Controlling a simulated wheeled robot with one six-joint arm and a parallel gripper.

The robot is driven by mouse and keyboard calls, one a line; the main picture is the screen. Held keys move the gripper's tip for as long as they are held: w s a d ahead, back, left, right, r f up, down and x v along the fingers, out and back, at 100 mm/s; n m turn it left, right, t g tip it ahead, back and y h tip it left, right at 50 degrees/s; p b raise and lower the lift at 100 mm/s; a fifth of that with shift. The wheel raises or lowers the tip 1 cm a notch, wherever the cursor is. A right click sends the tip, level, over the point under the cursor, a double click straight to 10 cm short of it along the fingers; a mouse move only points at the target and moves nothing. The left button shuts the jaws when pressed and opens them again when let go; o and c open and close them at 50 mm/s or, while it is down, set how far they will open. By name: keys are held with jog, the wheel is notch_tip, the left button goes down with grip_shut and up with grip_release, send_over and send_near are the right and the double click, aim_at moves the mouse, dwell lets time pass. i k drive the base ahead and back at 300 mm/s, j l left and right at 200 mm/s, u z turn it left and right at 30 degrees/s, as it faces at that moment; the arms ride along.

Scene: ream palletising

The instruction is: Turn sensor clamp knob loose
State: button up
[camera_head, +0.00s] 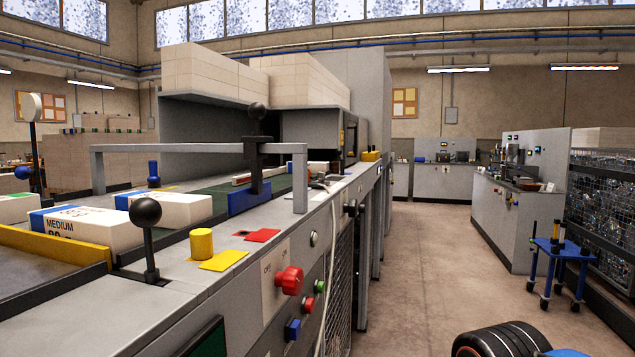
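A black round knob (258,111) tops a black clamp bracket (257,160) on the grey cross rail (200,148) over the conveyor; it looks like the sensor clamp knob, though nothing labels it. The bracket hangs down to a blue block (249,197) at the green belt. Whether the clamp is tight cannot be told. My gripper is not in view.
A black ball lever (147,215), a yellow cylinder (202,243) and a red knob (289,281) are on the near machine. Wrapped reams (90,228) lie on the left. A blue trolley (558,258) stands right; the aisle floor (430,240) is clear.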

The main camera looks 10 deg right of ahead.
aim_at(320, 176)
jog(key=l+u, duration=0.5)
jog(key=l, duration=0.75)
jog(key=i+l, duration=0.1)
jog(key=i, duration=0.55)
